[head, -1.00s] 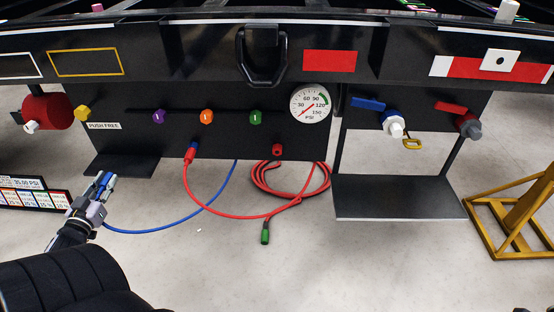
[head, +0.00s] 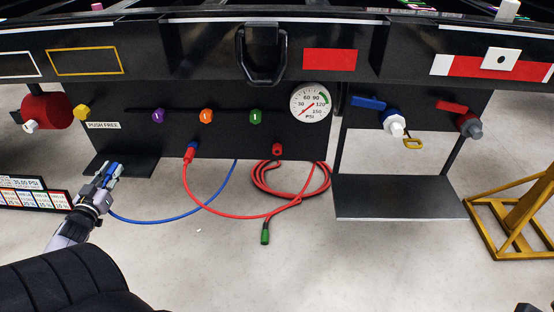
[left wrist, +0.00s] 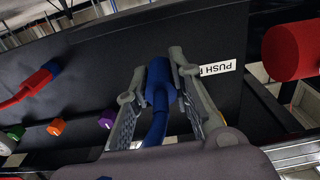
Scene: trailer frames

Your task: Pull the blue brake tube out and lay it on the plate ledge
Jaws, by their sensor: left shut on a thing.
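My left gripper (head: 110,173) is at the left, in front of the small black plate ledge (head: 138,166) under the panel. Its fingertips overlap the near left part of the ledge in the picture; I cannot tell whether they touch it. In the left wrist view its two fingers (left wrist: 157,92) are shut around the blue end of the blue brake tube (left wrist: 158,82). The blue tube (head: 170,221) hangs from the gripper in a curve and rises behind the red hose to the panel's lower edge. My right gripper is not in view.
A red hose (head: 208,211) runs from a blue port (head: 193,146). A coiled red hose (head: 265,190) with a green end (head: 265,237) hangs right of it. Purple (head: 158,115), orange (head: 206,116) and green (head: 255,116) knobs stick out above. A wider black shelf (head: 398,197) is at right.

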